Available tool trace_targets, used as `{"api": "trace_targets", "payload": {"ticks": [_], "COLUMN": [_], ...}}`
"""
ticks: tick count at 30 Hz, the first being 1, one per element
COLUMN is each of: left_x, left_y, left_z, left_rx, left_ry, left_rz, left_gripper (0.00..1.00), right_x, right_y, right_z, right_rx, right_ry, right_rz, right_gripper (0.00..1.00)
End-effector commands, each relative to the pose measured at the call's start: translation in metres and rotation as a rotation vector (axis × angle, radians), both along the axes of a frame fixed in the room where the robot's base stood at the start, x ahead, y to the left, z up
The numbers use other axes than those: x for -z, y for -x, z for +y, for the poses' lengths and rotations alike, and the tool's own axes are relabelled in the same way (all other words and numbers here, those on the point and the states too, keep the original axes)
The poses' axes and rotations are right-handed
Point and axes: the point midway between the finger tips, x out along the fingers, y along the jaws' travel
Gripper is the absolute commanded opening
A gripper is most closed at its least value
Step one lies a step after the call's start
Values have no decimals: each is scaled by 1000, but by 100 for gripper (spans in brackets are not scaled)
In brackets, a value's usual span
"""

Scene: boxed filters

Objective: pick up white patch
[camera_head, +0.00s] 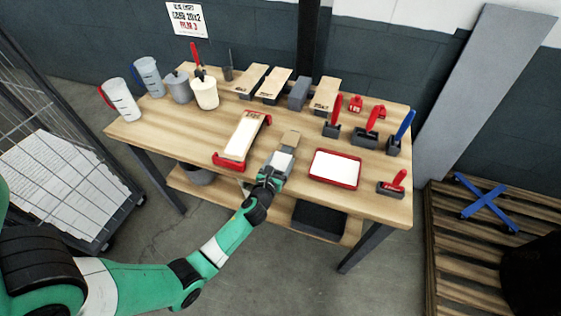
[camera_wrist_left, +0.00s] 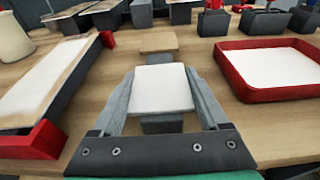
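A small white patch (camera_head: 281,161) lies flat on a grey block near the front middle of the table. In the left wrist view the white patch (camera_wrist_left: 162,88) is centred between the two grey fingers of my left gripper (camera_wrist_left: 160,78). The fingers stand apart, one along each side of the patch, with only thin gaps; contact is not clear. In the head view my left gripper (camera_head: 272,173) reaches in from the front at the table's edge, around the near end of the patch. My right gripper is not in view.
A red tray with a white sheet (camera_head: 334,184) lies to the right. A long pale board in a red-ended frame (camera_head: 243,138) lies to the left. A tan piece (camera_head: 290,139) sits just behind the patch. Jugs, blocks and red-handled tools line the back and right.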

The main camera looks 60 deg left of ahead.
Motion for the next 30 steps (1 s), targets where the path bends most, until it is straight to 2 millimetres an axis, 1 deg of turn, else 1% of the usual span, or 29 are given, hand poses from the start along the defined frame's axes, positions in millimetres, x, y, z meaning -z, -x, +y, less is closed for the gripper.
{"api": "trace_targets", "payload": {"ticks": [1, 3, 6, 13, 17, 20, 23, 26, 30], "left_x": [0, 0, 0, -1, -9, -22, -42, -66, -105], "left_y": [0, 0, 0, 0, 0, 0, 0, 14, 35], "left_z": [0, 0, 0, 0, 0, 0, 0, -16, -41], "left_rx": [0, 0, 0, 0, 0, 0, 0, 3, 3], "left_ry": [0, 0, 0, 0, 1, 1, -1, 1, 0], "left_rz": [0, 0, 0, 0, -1, -2, -1, 0, 0], "left_gripper": [53, 41, 25, 25, 25, 25, 25, 25, 25], "right_x": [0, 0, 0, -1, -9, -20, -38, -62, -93], "right_y": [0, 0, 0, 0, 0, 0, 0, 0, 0], "right_z": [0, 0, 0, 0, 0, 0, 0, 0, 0], "right_rx": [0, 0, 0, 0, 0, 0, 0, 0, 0], "right_ry": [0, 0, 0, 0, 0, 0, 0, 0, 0], "right_rz": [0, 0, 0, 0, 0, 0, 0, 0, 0], "right_gripper": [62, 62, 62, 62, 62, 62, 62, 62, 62]}}
